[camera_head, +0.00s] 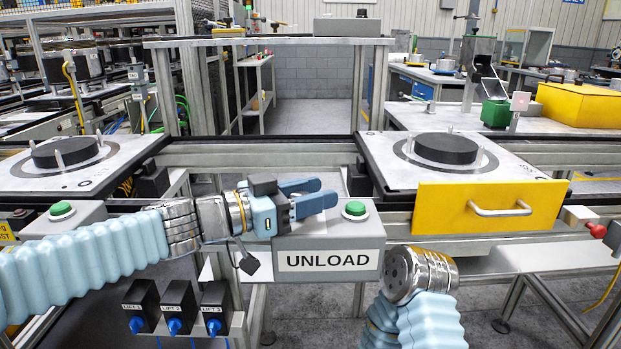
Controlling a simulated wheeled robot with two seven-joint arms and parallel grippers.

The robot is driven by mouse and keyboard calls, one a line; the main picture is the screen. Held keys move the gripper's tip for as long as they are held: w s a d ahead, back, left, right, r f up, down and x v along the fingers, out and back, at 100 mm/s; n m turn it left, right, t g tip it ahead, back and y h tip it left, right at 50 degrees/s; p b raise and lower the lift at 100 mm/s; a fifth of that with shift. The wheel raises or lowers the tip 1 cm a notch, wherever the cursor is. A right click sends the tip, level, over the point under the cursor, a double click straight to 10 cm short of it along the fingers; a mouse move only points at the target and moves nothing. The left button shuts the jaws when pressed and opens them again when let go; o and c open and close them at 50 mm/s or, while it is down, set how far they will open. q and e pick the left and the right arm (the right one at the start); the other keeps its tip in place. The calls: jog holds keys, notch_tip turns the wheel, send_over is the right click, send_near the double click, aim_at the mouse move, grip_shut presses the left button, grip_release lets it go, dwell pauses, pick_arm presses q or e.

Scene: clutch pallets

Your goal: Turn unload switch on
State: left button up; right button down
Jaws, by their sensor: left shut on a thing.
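The grey unload box (345,240) stands at the front middle, with an "UNLOAD" label (327,261) on its face and a green button (355,209) on top at the right. My left gripper (318,194) reaches in from the left over the left part of the box top, its blue fingers pointing right. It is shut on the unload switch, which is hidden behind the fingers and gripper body. My right arm comes up from the bottom, right of the box, and shows only its metal wrist; its gripper is not visible.
A yellow drawer front with a handle (499,210) is close on the right. Pallets with black discs lie on the left (46,177) and right (468,177) conveyors. Another green-button box (62,219) is at left. Lift switches (176,306) sit below. The gap behind is open floor.

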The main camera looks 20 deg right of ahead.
pick_arm(q)
jog(key=m+g, duration=0.2)
jog(key=g, duration=0.1)
jog(key=m+g, duration=0.1)
jog(key=g, duration=0.2)
jog(key=shift+s+f+m, duration=0.1)
jog(key=shift+s+m, duration=0.1)
jog(key=shift+m, duration=0.2)
jog(key=shift+s+a+m+g+y, duration=0.15)
jog(key=shift+m+g+y, duration=0.25)
jog(key=shift+m+g, duration=0.5)
jog(key=shift+s+d+m+g+y, duration=0.1)
jog(key=shift+m+g+y, duration=0.4)
jog(key=shift+g, duration=0.75)
jog(key=shift+s+a+m+g+y, duration=0.15)
jog(key=shift+m+g+y, duration=0.15)
jog(key=shift+m+g, duration=0.65)
jog(key=shift+d+g, duration=0.1)
jog(key=shift+g, duration=0.2)
jog(key=o, duration=0.9)
jog(key=v, duration=1.2)
